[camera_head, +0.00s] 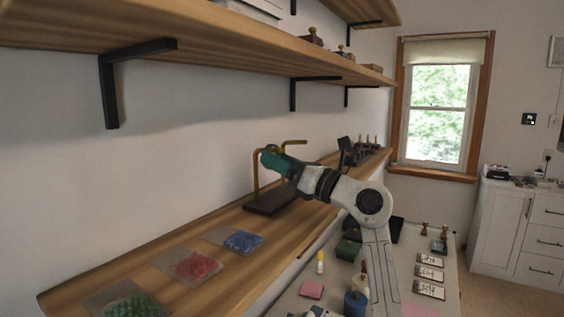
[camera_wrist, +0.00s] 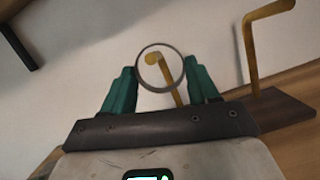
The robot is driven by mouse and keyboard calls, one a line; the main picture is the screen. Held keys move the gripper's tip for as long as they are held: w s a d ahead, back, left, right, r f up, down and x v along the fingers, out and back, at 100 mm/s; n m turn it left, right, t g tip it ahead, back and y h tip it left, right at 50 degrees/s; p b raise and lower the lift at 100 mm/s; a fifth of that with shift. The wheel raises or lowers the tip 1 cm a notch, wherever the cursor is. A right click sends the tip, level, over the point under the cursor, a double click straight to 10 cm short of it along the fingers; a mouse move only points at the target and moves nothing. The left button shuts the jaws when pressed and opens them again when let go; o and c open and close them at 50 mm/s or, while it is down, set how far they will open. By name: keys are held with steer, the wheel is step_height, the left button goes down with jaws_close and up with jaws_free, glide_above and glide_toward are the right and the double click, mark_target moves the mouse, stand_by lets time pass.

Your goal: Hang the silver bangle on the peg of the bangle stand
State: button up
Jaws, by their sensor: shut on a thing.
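The silver bangle (camera_wrist: 138,68) is upright between the green fingers of my gripper (camera_wrist: 161,80) in the wrist view, which are shut on it. The bangle stand has a dark base (camera_head: 268,204) on the wooden shelf and brass posts with bent pegs. One brass peg (camera_wrist: 153,60) shows its round end inside the ring's opening, with its post running down behind the ring. I cannot tell whether the tip has entered the ring. A second brass peg (camera_wrist: 268,12) stands to the right. In the head view my gripper (camera_head: 268,157) is at the stand's left peg, and the bangle is hard to make out.
Clear packets with green (camera_head: 135,306), red (camera_head: 194,265) and blue (camera_head: 243,240) contents lie on the shelf, left of the stand. A dark rack (camera_head: 362,152) stands farther back. An upper shelf (camera_head: 240,48) with black brackets is overhead. A table with small items is below right.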

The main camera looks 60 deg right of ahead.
steer(key=o, duration=1.1)
steer(key=shift+o, duration=0.2)
steer(key=b+v, duration=0.2)
steer(key=v, duration=0.8)
steer(key=shift+f, duration=0.1)
steer(key=shift+s, duration=0.4)
